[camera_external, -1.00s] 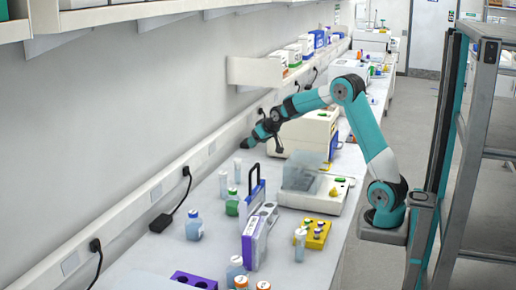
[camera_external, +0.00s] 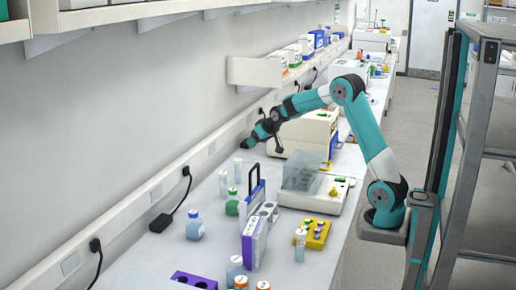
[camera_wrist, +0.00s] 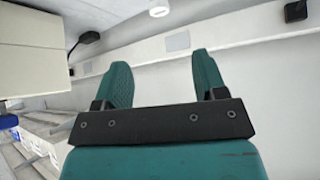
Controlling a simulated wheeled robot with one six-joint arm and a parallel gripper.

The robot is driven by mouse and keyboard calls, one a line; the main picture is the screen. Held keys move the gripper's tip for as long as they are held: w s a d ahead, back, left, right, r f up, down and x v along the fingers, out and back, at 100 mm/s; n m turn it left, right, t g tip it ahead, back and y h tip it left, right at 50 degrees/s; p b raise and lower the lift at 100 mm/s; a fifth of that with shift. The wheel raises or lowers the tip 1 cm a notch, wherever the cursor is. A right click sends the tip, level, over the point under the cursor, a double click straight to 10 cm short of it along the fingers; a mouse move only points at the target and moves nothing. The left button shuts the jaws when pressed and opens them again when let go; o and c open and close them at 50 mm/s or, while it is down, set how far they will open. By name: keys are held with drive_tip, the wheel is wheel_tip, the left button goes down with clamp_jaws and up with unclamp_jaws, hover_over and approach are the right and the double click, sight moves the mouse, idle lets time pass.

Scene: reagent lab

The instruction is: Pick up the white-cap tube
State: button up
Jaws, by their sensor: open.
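Two pale, upright tubes stand on the bench near the wall, a nearer one (camera_external: 223,184) and a farther one (camera_external: 237,171). Another pale tube (camera_external: 300,246) stands beside the yellow rack. Their caps are too small to tell which is the white-cap tube. My gripper (camera_external: 249,142) is raised above the bench, beyond these tubes and apart from them. In the wrist view my gripper (camera_wrist: 164,70) has its two teal fingers spread with nothing between them. A small white cylindrical thing (camera_wrist: 159,8) shows at the top edge beyond the fingers; I cannot tell what it is.
A blue-capped bottle (camera_external: 194,228), a green-capped bottle (camera_external: 232,205), a purple-and-white rack (camera_external: 249,250) and a yellow rack (camera_external: 317,243) stand on the bench. A clear-lidded instrument (camera_external: 342,190) is at the right.

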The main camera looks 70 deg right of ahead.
drive_tip(key=w+a+r+g+p, duration=0.1)
drive_tip(key=w+a+r+p, duration=0.1)
drive_tip(key=w+a+p, duration=0.15)
drive_tip(key=g+y+p, duration=0.2)
drive_tip(key=p, duration=0.6)
hover_over(223, 179)
drive_tip(key=shift+n, duration=0.3)
drive_tip(key=f, duration=0.7)
drive_tip(key=d+f, duration=0.1)
drive_tip(key=f, duration=0.2)
drive_tip(key=shift+s+f, duration=0.35)
drive_tip(key=shift+f, duration=0.05)
drive_tip(key=p+x, duration=0.1)
drive_tip(key=x, duration=0.1)
drive_tip(key=s+p+x, duration=0.1)
drive_tip(key=x, duration=0.2)
drive_tip(key=shift+a+f+p, duration=0.1)
drive_tip(key=shift+f+p, duration=0.15)
drive_tip(key=shift+p, duration=0.15)
drive_tip(key=shift+w+f, duration=0.2)
drive_tip(key=shift+f, duration=0.35)
drive_tip(key=c, duration=1)
